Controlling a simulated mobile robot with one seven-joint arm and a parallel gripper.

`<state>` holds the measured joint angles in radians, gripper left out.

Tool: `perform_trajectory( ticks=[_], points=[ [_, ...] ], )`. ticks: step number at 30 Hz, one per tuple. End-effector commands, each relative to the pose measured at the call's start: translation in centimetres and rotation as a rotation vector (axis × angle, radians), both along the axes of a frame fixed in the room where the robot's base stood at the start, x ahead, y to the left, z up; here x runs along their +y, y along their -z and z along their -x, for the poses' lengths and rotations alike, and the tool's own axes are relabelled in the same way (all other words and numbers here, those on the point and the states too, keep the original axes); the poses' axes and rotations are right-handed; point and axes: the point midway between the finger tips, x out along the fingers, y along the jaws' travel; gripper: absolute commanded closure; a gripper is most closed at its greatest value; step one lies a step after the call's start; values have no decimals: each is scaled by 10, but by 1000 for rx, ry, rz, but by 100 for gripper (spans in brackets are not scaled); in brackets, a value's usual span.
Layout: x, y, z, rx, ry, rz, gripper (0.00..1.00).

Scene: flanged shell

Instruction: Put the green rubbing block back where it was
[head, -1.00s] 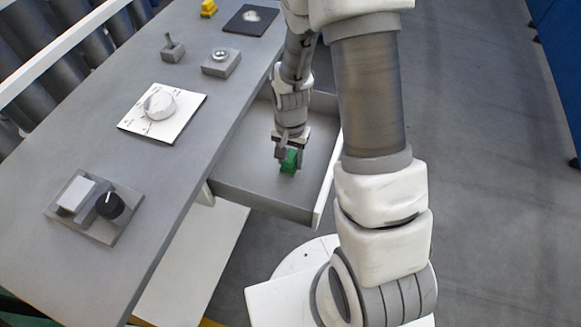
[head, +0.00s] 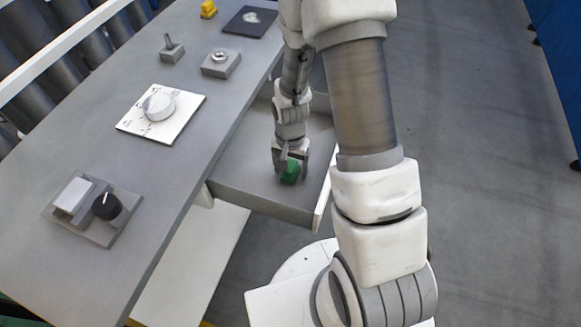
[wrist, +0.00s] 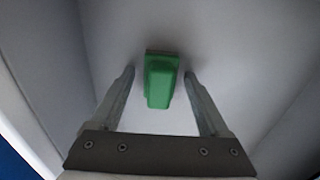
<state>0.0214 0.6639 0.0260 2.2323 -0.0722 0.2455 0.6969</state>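The green rubbing block (head: 290,171) is in the open grey drawer (head: 255,190), near its middle. In the wrist view the block (wrist: 161,82) lies on the light drawer floor, with a thin brownish strip at its far end. My gripper (head: 290,160) is down in the drawer at the block. In the wrist view my gripper (wrist: 159,74) is open, one finger on each side of the block, with a visible gap on both sides. I cannot tell how high the fingertips are above the floor.
The drawer walls stand close around my gripper. On the bench (head: 150,190) are a white dial plate (head: 185,118), a block with a black knob (head: 107,206), a toggle switch (head: 171,48), a grey button box (head: 221,64), a dark mat (head: 235,22) and a yellow piece (head: 208,10).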

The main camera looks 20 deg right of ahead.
Motion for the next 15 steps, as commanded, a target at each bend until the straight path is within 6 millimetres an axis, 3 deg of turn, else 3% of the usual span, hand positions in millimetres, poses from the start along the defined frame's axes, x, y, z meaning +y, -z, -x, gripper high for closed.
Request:
perform_trajectory(
  ticks=[8,15],
  points=[
    [0,-6,0,0,0,0,21],
    [0,-46,-1,-5,0,0,21]
  ],
)
